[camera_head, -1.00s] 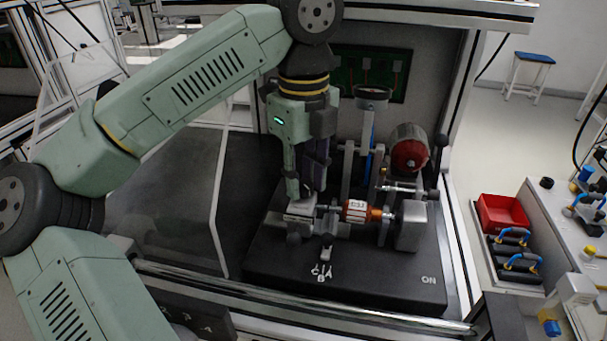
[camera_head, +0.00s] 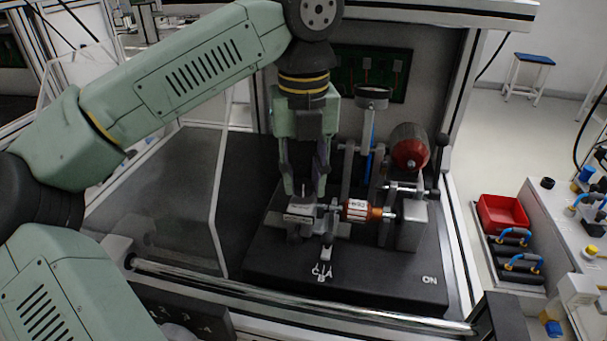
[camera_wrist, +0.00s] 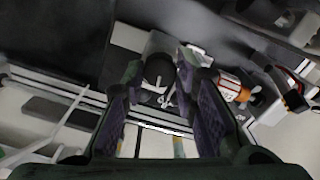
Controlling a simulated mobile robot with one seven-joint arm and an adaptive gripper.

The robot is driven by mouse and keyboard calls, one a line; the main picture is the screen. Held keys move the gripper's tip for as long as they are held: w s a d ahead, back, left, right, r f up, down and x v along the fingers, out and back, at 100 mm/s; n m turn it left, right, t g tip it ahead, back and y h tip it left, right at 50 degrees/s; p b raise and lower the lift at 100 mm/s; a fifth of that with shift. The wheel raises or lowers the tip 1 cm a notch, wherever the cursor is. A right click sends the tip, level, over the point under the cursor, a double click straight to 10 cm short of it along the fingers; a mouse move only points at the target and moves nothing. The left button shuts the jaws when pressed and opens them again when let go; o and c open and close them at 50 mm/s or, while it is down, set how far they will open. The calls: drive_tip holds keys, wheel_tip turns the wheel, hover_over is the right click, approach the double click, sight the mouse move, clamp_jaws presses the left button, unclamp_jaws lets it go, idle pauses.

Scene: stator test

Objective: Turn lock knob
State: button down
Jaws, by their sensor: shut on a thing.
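My gripper (camera_head: 305,190) points down over the left end of the test fixture on the black base (camera_head: 375,280). Its fingers (camera_wrist: 160,85) are shut on a dark round knob (camera_wrist: 158,69), which I take to be the lock knob. In the wrist view the knob shows between the two purple-padded fingertips. In the head view the gripper and the grey clamp block (camera_head: 300,214) hide most of it. An orange and white stator part (camera_head: 357,210) sits in the fixture just right of the gripper, apart from it.
A red-ended cylinder (camera_head: 410,150) and an upright post with a round top (camera_head: 373,97) stand behind the fixture. A clear panel (camera_head: 215,190) is at the left. A metal rail (camera_head: 300,295) runs along the front. A red bin (camera_head: 502,213) stands outside at right.

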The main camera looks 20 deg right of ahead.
sight(304, 183)
drive_tip(key=m, duration=1)
drive_tip(key=shift+p, duration=0.3)
drive_tip(key=shift+m, duration=0.3)
drive_tip(key=c, duration=1.3)
unclamp_jaws()
drive_tip(key=shift+r, duration=3.8)
